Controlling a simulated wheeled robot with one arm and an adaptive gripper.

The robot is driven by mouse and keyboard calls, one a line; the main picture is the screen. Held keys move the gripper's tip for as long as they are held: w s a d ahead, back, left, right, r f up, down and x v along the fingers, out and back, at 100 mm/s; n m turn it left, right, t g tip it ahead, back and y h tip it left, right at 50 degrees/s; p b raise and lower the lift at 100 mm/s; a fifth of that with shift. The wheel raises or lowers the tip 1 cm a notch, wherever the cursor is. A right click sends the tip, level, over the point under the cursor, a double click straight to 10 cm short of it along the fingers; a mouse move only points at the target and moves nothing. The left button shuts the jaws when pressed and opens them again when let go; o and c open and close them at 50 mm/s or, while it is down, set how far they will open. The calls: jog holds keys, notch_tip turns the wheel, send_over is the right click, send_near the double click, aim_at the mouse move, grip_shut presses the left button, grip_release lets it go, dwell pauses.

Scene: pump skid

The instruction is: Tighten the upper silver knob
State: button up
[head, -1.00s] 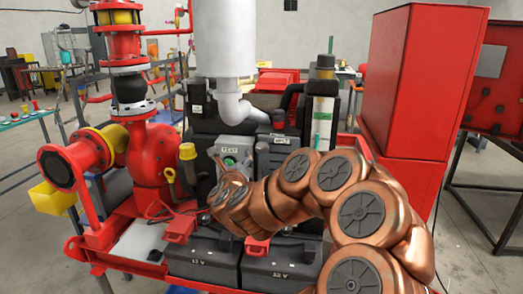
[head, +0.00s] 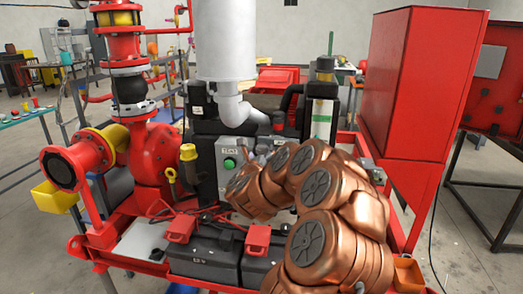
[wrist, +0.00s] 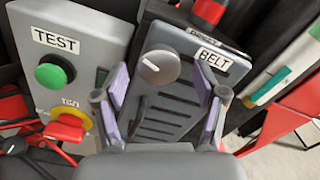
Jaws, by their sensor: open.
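In the wrist view a round silver-grey knob (wrist: 158,67) with a white pointer mark sits on the upper part of a grey panel labelled BELT (wrist: 211,60). The pointer faces the upper left. Below the knob are dark horizontal slots. My gripper (wrist: 162,84) is open and empty, its two purple-padded fingers spread to either side of the panel below the knob. I cannot tell whether the fingers touch the panel. In the head view my arm hides most of this panel, and the knob cannot be made out.
Left of it stands a TEST box (wrist: 55,70) with a green button (wrist: 54,73) and a red switch (wrist: 66,129) on a yellow plate. A red cylindrical part (wrist: 209,12) is just above the BELT panel. Black batteries (head: 203,252) sit low in front.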

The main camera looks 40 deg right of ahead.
jog(key=shift+w+d, duration=0.3)
jog(key=shift+d, duration=0.1)
jog(key=c, duration=1.1)
